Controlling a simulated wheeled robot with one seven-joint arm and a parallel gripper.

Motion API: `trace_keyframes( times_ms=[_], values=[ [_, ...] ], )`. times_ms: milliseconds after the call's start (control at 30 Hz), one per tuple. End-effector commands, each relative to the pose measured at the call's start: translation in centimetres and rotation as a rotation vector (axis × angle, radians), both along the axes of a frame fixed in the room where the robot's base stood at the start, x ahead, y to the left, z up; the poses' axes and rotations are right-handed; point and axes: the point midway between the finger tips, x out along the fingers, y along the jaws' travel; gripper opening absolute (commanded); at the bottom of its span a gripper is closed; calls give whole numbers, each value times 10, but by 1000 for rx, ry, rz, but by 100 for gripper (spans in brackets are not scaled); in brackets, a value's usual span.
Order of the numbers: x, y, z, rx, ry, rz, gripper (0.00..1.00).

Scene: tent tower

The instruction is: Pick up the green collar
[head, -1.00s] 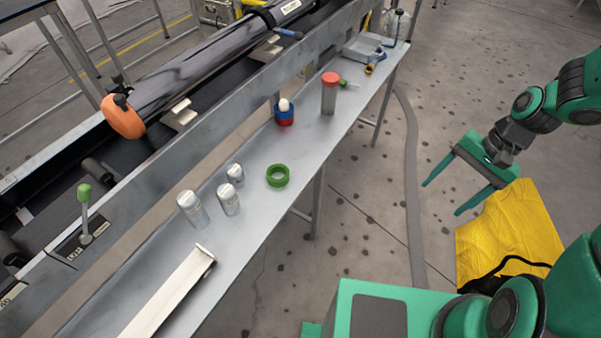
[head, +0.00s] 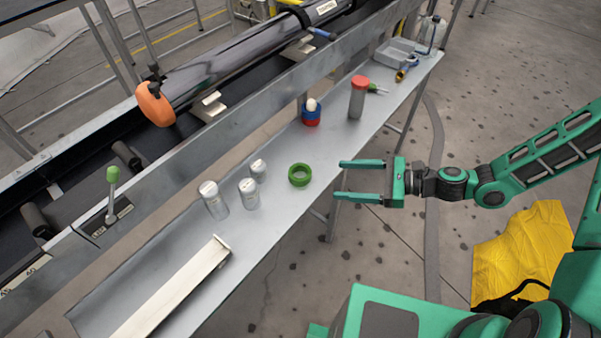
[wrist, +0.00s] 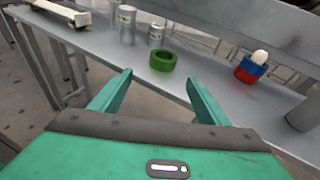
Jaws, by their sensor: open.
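The green collar (head: 300,174) is a short, wide ring lying flat on the grey metal bench, near its front edge. It also shows in the wrist view (wrist: 162,60), ahead of and between the fingers. My gripper (head: 341,180) is open and empty, to the right of the collar in the head view, with its fingers pointing toward it. A gap remains between the fingertips and the collar. In the wrist view the gripper (wrist: 158,78) shows both fingers spread apart.
Several silver canisters (head: 248,194) stand left of the collar. Stacked blue and red rings with a white-topped piece (head: 311,114) and a red-capped cylinder (head: 357,98) stand behind it. A white channel bar (head: 175,290) lies at the front left. The bench (head: 262,229) is clear just before the collar.

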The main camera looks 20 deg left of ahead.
Motion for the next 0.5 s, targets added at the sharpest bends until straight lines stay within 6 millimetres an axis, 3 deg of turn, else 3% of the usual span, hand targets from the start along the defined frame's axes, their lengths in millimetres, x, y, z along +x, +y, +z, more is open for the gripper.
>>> trace_keyframes(
  times_ms=[267, 500],
  values=[
    [6, 23, 3, 66, 65, -51, 70],
    [6, 56, -4, 63, 64, -50, 70]
  ],
)
